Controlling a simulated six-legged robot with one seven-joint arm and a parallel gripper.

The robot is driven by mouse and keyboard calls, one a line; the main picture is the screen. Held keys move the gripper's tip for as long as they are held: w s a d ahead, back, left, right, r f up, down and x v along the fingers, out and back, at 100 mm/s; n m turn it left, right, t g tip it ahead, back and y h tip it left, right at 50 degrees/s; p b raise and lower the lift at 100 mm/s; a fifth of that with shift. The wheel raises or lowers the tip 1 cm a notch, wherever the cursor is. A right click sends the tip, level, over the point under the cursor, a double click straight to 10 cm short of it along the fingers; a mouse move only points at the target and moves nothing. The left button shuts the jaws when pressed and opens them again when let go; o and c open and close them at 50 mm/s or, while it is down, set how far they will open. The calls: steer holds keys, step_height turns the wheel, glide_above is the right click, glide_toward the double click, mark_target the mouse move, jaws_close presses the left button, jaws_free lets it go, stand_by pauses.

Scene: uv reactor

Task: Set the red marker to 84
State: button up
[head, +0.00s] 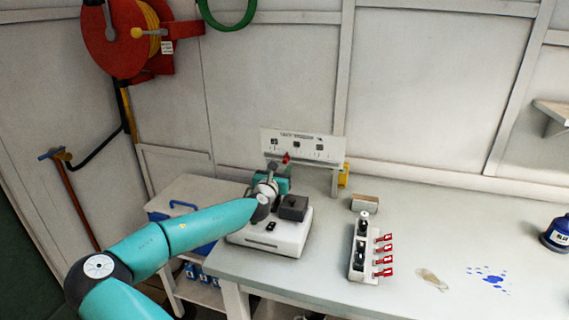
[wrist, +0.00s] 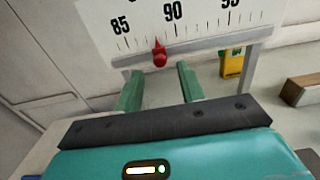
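The red marker (wrist: 160,57) sits on the rail below a white scale board (wrist: 205,22) in the wrist view. Its tip points between the 85 and 90 labels, at roughly 88. In the head view the marker (head: 286,157) is a small red spot at the board (head: 303,146). My gripper (wrist: 159,72) is open, its two green fingers apart and empty. The marker appears between and just beyond the fingertips; I cannot tell whether either finger touches it. In the head view my gripper (head: 284,176) is partly hidden by my wrist.
A white device with a dark block (head: 293,207) stands below my gripper. A switch box with red tabs (head: 364,250) and a wooden block (head: 365,202) are to the right. A yellow object (wrist: 232,62) is by the board's right post. A blue bottle (head: 558,233) stands far right.

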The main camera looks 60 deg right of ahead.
mark_target(284, 162)
steer(key=shift+w+d, duration=0.25)
steer(key=shift+d, duration=1.05)
steer(key=shift+w+d, duration=0.2)
steer(key=shift+d, duration=1.05)
steer(key=shift+c, duration=0.5)
jaws_close()
